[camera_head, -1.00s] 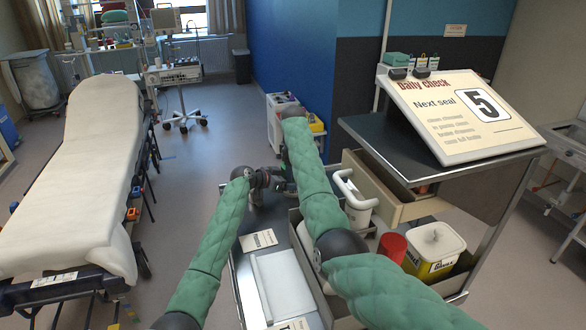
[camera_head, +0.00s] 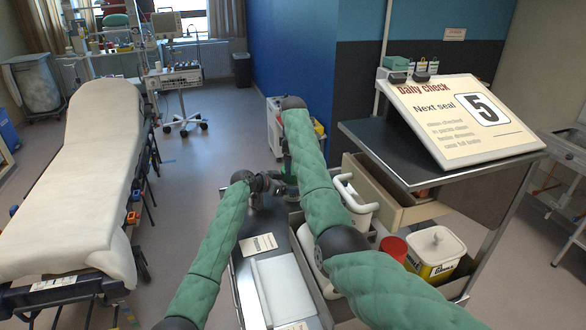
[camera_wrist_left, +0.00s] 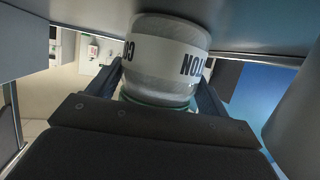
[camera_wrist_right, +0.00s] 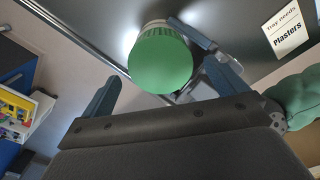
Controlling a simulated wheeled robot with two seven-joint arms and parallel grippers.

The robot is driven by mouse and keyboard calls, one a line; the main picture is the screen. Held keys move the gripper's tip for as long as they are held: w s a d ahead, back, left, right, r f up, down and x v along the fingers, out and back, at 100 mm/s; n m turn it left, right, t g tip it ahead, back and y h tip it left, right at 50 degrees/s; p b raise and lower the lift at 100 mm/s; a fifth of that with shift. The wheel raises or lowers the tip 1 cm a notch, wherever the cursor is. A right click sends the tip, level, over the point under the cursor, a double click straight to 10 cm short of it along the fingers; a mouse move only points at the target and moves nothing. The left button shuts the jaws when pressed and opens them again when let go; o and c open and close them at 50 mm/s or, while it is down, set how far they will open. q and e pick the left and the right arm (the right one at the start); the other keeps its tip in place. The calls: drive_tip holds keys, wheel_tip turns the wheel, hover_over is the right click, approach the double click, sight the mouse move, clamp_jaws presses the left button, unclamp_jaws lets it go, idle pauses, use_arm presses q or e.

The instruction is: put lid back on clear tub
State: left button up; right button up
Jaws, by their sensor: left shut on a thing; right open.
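The clear tub (camera_wrist_left: 168,65), with a white band of bold black lettering, stands on the dark cart top in the left wrist view. My left gripper (camera_wrist_left: 162,88) is shut on it, one finger on each side. The green lid (camera_wrist_right: 160,62) covers the tub's top in the right wrist view, and its green edge (camera_wrist_left: 155,101) shows in the left wrist view. How firmly it sits I cannot tell. My right gripper (camera_wrist_right: 165,85) is open and empty above the lid. In the head view my right arm hides most of the tub.
A card reading Plasters (camera_wrist_right: 286,28) and a white tray (camera_head: 283,285) lie on the cart top. A white-lidded yellow tub (camera_head: 436,246) and red cup (camera_head: 393,247) stand at right. A sloped sign (camera_head: 465,115) stands higher up. A stretcher (camera_head: 85,190) is at left.

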drive_tip(key=shift+r, duration=0.1)
drive_tip(key=shift+c, duration=0.2)
drive_tip(key=shift+r, duration=0.1)
drive_tip(key=shift+c, duration=1.1)
drive_tip(key=a+r, duration=0.2)
drive_tip(key=shift+a+r+y, duration=0.15)
drive_tip(key=shift+r+y, duration=0.15)
drive_tip(key=shift+y, duration=0.1)
drive_tip(key=shift+r, duration=0.3)
use_arm(q)
drive_tip(key=shift+r, duration=0.1)
use_arm(e)
drive_tip(key=shift+d+r+m, duration=0.15)
drive_tip(key=shift+d+m, duration=0.2)
drive_tip(key=shift+m, duration=0.15)
use_arm(q)
drive_tip(key=shift+d, duration=0.1)
use_arm(e)
drive_tip(key=shift+d+m+h, duration=0.4)
drive_tip(key=shift+d+m, duration=0.2)
drive_tip(key=shift+d, duration=0.25)
drive_tip(key=shift+a, duration=0.1)
drive_tip(key=shift+f, duration=4.1)
